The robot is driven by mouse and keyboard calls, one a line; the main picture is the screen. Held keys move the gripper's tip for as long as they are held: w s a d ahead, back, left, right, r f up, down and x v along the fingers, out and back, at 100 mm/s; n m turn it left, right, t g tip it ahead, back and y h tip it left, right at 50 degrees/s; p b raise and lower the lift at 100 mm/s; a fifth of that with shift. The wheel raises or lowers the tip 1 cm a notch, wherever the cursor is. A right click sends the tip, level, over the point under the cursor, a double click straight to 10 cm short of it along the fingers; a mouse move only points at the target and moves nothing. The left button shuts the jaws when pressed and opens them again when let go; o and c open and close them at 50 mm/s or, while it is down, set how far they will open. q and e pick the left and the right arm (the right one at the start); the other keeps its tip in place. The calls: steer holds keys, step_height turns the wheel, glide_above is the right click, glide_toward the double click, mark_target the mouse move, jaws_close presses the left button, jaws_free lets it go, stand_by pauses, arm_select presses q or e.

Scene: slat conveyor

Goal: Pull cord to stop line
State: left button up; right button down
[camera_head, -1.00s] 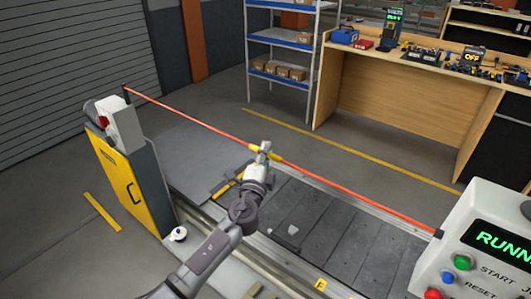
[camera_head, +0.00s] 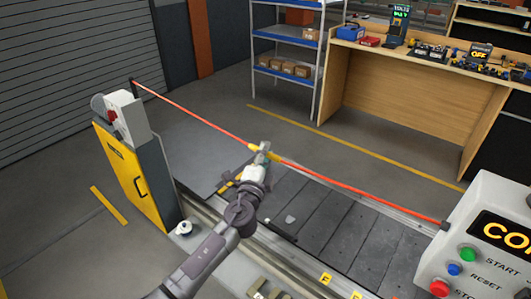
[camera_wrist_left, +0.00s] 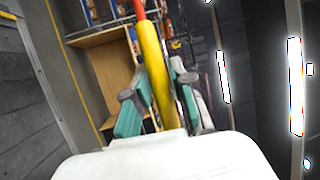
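A red cord (camera_head: 350,187) runs from a post on the yellow-and-grey cabinet at left to the control box (camera_head: 486,250) at right. It has a yellow sleeve (camera_head: 273,157) near its middle, also seen in the left wrist view (camera_wrist_left: 155,70). My left gripper (camera_head: 262,152) is at the sleeve, with its fingers on both sides, and appears shut on it. The cord bends slightly towards me there. The box display (camera_head: 505,232) shows yellow letters starting "CO", cut off by the picture edge. My right gripper is not in view.
The slat conveyor (camera_head: 325,222) lies below the cord, with a small grey piece on it. The yellow cabinet (camera_head: 125,172) stands at left. Green, blue and red buttons (camera_head: 454,269) are on the box. A shelf (camera_head: 287,47) and a workbench (camera_head: 400,95) stand behind.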

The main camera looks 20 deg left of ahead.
arm_select(q)
steer(key=shift+o, duration=1.2)
steer(key=shift+w+f, duration=0.1)
steer(key=shift+f, duration=0.1)
steer(key=shift+o, duration=0.9)
steer(key=shift+s+a+r, duration=0.1)
steer(key=shift+s+r, duration=0.15)
steer(key=shift+s, duration=0.05)
steer(key=s+f, duration=0.2)
steer(key=s, duration=1)
steer(key=shift+d, duration=0.25)
steer(key=shift+w+f, duration=0.1)
steer(key=shift+f, duration=0.05)
